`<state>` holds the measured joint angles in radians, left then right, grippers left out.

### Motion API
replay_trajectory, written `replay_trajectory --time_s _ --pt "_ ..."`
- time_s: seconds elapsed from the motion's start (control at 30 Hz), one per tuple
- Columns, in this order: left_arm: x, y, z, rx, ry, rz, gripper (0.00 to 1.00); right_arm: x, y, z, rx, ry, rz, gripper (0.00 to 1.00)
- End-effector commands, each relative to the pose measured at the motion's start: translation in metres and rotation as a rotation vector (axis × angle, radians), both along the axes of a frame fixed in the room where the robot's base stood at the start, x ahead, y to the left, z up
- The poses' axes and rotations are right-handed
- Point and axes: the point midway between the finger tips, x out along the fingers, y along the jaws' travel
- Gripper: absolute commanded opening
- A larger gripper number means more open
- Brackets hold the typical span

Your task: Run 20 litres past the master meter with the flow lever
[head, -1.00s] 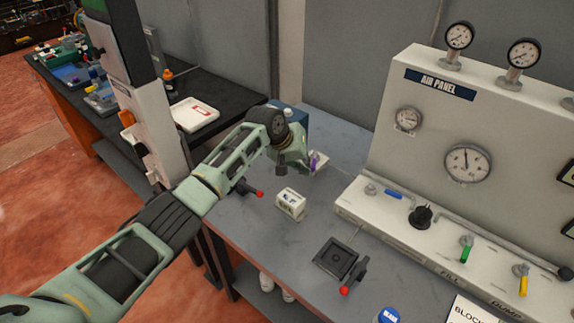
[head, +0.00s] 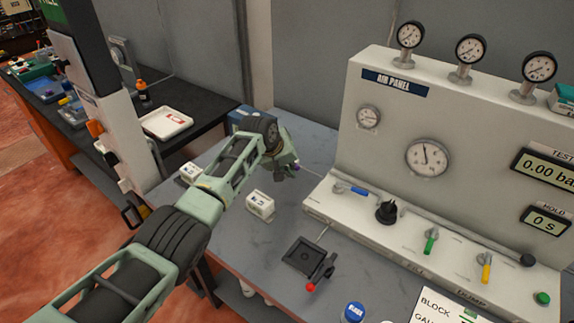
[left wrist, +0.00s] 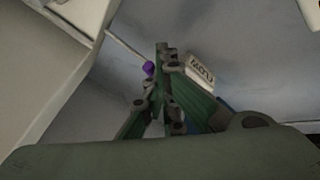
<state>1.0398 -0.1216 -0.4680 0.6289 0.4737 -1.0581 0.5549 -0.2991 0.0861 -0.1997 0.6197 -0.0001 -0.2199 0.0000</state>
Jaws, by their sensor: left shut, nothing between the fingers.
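A purple knob (left wrist: 149,68), likely the flow lever's handle, shows in the left wrist view on the left of my left gripper (left wrist: 163,52). A white sign (left wrist: 200,72) that seems to read FLOW, upside down, is on the right of the fingers. The fingers are shut and empty; I cannot tell whether they touch the knob. In the head view my left gripper (head: 291,171) is low over the far end of the grey bench, and only a bit of purple (head: 297,165) shows by it. I cannot make out the master meter's readout. My right gripper is not in view.
The air panel (head: 395,86) with gauges and coloured valve levers stands on the right. A white block (head: 261,206) and a red-knobbed lever (head: 320,272) by a black plate (head: 302,256) are on the bench. A blue-capped item (head: 354,311) is at the front.

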Motion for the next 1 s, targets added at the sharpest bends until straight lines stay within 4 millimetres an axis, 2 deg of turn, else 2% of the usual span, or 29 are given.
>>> replay_trajectory --time_s 0.47,1.0 --pt "0.0003 -0.0053 -0.0002 -0.001 0.001 -0.001 0.0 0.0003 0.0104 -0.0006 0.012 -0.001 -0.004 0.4" --pt "0.0003 -0.0057 -0.0006 -0.001 0.002 -0.001 0.0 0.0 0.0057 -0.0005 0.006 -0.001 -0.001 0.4"
